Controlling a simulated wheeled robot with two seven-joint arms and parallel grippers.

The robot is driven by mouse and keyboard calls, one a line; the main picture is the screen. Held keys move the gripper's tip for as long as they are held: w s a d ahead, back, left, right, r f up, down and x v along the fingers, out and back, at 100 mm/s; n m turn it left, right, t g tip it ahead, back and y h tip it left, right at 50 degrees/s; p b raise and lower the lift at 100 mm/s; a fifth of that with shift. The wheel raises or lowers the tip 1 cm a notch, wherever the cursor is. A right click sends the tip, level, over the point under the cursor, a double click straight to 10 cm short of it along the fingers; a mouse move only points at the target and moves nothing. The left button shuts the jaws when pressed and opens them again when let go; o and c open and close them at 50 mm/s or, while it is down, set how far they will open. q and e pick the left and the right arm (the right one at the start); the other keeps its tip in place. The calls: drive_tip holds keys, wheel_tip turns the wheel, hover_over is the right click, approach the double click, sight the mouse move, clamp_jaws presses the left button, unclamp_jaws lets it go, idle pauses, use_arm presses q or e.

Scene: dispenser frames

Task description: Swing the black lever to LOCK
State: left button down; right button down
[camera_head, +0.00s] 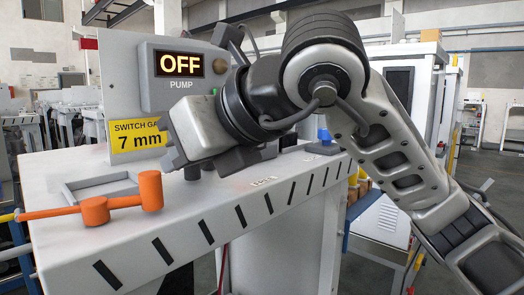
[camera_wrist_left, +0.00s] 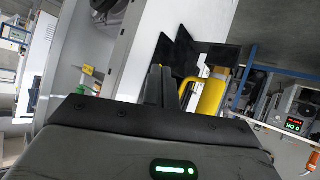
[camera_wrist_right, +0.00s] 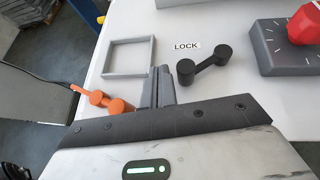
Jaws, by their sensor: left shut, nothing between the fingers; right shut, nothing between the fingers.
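The black lever (camera_wrist_right: 206,64) shows in the right wrist view as a short bar with a round black knob at each end, lying slanted on the white bench top. The LOCK label (camera_wrist_right: 186,46) is just above its left end, apart from it. My right gripper (camera_wrist_right: 160,78) is shut and empty, left of the lever with a small gap in the picture. In the head view my right gripper (camera_head: 174,158) hangs over the bench and hides most of the lever. My left gripper (camera_wrist_left: 160,84) is shut and empty in the left wrist view, away from the lever.
An orange lever (camera_head: 122,202) and an empty grey square frame (camera_wrist_right: 112,73) are on the white bench (camera_head: 212,207). A grey dial box (camera_wrist_right: 275,58) with a red knob (camera_wrist_right: 304,24) stands right of the black lever. A PUMP panel (camera_head: 182,68) reading OFF stands behind.

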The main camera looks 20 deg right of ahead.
drive_tip(key=shift+w+d, duration=0.1)
idle(1.3)
drive_tip(key=shift+w+d, duration=0.4)
drive_tip(key=shift+d, duration=0.05)
drive_tip(key=shift+s+d+b, duration=0.1)
drive_tip(key=shift+s+b, duration=0.05)
drive_tip(key=shift+b, duration=0.3)
drive_tip(key=s, duration=0.1)
drive_tip(key=s+d+b, duration=0.1)
drive_tip(key=shift+s+f, duration=0.15)
drive_tip(key=shift+s, duration=0.25)
drive_tip(key=s+d+r, duration=0.2)
drive_tip(key=s+r, duration=0.3)
drive_tip(key=s, duration=0.4)
drive_tip(key=shift+d+r+b, duration=0.15)
drive_tip(key=shift+d+b, duration=0.2)
drive_tip(key=shift+b, duration=0.05)
